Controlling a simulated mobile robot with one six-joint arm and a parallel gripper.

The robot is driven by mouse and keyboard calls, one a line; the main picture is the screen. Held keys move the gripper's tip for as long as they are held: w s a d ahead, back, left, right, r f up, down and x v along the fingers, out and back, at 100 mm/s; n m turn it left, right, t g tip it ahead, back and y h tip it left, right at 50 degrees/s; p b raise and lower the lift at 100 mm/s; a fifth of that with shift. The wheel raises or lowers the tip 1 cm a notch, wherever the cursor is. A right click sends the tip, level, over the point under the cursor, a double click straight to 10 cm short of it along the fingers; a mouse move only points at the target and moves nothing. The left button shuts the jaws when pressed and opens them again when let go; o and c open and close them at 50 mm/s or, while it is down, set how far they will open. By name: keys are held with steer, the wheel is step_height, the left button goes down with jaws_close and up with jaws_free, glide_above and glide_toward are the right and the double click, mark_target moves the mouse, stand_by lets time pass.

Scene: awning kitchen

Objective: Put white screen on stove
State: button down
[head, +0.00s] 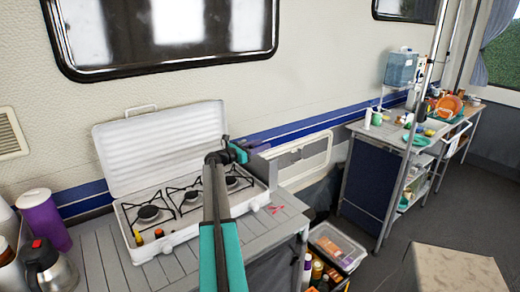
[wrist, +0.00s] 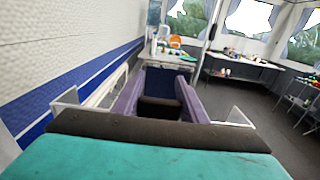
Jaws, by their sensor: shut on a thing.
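The white stove (head: 185,228) stands open on the grey counter at the left. Its ribbed white lid (head: 160,152) is raised behind several black burner grates. My gripper (head: 246,146) is over the stove's right end, to the right of the lid. Its purple fingers (wrist: 160,90) point along the wall in the wrist view. It is shut on a white piece, apparently the white screen (wrist: 235,115), whose pale edges show at both sides of the fingers. Most of it is hidden by the gripper. A white framed panel (head: 302,162) shows beyond the fingertips; I cannot tell whether it is separate.
A purple bottle (head: 44,220) and a steel jug (head: 48,268) stand left of the stove. A clear crate (head: 338,246) is below right. A sink table (head: 395,136) stands farther right, past floor space.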

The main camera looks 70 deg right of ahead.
steer(key=shift+f, duration=1.05)
steer(key=c, duration=1.1)
jaws_free()
steer(key=shift+r, duration=0.2)
steer(key=b+v, duration=0.2)
steer(key=v, duration=1)
steer(key=shift+b, duration=0.4)
